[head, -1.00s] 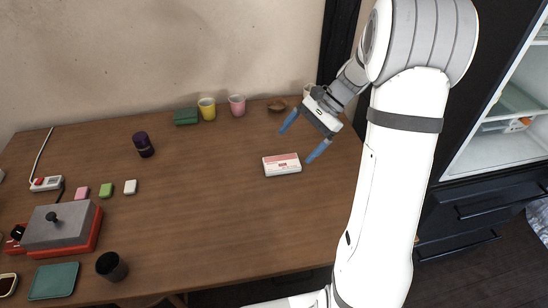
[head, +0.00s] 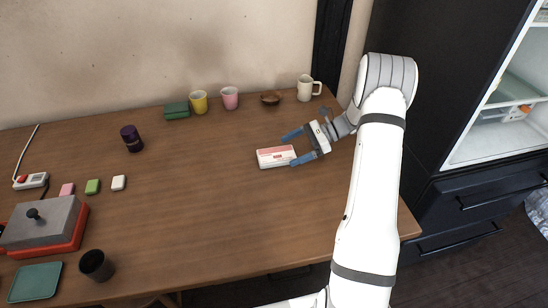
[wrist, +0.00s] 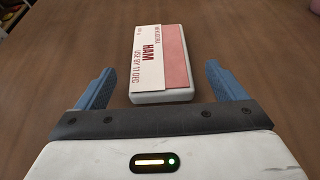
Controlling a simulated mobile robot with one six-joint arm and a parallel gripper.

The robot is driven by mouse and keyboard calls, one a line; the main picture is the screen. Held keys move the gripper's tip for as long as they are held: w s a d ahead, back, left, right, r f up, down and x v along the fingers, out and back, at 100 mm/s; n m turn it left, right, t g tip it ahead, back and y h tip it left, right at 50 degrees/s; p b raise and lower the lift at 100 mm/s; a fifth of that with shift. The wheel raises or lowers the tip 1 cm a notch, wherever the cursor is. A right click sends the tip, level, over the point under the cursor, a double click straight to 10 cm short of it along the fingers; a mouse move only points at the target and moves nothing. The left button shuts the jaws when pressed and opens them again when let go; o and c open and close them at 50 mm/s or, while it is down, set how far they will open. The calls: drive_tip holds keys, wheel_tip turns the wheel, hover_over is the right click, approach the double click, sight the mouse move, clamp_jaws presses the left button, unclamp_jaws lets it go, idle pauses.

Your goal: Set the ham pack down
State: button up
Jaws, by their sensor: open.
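The ham pack (head: 276,157), a flat white and pink box, lies on the brown wooden table (head: 200,220). In the wrist view the ham pack (wrist: 162,62) lies flat just ahead of my gripper, its HAM label facing up. My gripper (head: 292,147) is open with blue fingers, low over the table at the pack's right end. In the wrist view the fingers of my gripper (wrist: 158,85) stand apart on either side of the pack's near end, with gaps, and do not appear to touch it.
Along the back stand a green box (head: 176,110), yellow cup (head: 199,103), pink cup (head: 230,98), brown bowl (head: 270,98) and cream mug (head: 305,90). An open fridge (head: 505,110) stands at right. The table middle is clear.

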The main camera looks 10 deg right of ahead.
sight(283, 153)
drive_tip(key=x, duration=0.3)
drive_tip(key=shift+a+f, duration=0.15)
drive_tip(key=shift+a, duration=0.1)
drive_tip(key=shift+c, duration=0.5)
drive_tip(key=c, duration=1.1)
drive_tip(key=shift+o, duration=0.2)
